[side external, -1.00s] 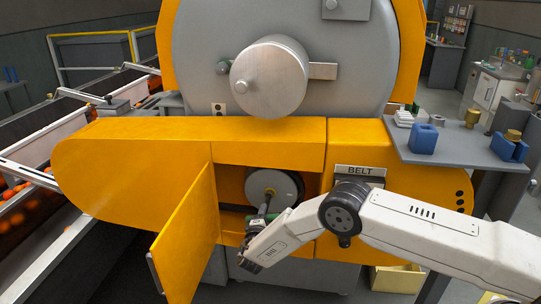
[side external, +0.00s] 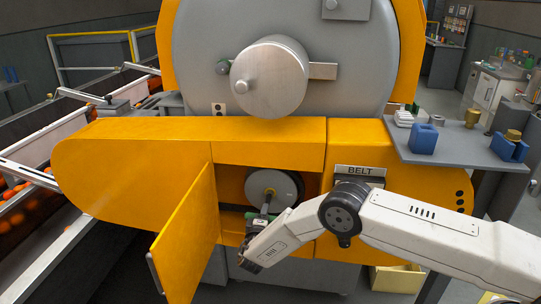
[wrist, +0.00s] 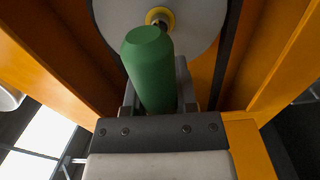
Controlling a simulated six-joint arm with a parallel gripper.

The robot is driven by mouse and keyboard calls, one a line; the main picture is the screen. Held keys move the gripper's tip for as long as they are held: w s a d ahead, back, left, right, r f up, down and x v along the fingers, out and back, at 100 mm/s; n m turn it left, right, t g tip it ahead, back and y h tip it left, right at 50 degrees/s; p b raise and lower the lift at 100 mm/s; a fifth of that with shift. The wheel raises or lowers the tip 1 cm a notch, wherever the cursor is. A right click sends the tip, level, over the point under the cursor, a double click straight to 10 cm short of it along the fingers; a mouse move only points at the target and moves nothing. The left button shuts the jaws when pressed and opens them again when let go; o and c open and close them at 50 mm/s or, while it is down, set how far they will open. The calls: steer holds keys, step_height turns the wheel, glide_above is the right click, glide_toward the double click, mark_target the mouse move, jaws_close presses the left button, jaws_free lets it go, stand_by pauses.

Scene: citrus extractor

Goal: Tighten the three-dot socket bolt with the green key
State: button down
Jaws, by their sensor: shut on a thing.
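The green key (wrist: 150,68) fills the middle of the wrist view, its thick handle between the fingers of my gripper (wrist: 155,88). My gripper is shut on it. In the side view my gripper (side external: 256,228) is at the open bay, just below the grey pulley disc (side external: 285,184). A yellow-ringed socket with a dark centre (wrist: 160,18) shows beyond the key at the disc's middle. The key's far end points toward it, but the handle hides whether they are engaged. I cannot make out a three-dot mark at this socket.
The yellow door (side external: 186,238) stands open left of my gripper. Yellow housing walls flank the bay closely. A grey shelf (side external: 455,148) at right carries blue blocks (side external: 422,139) and brass parts. A BELT label (side external: 360,171) is above my arm.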

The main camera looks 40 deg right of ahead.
steer(key=shift+m, duration=0.4)
steer(key=shift+m, duration=0.5)
steer(key=shift+n, duration=0.8)
steer(key=shift+n, duration=0.3)
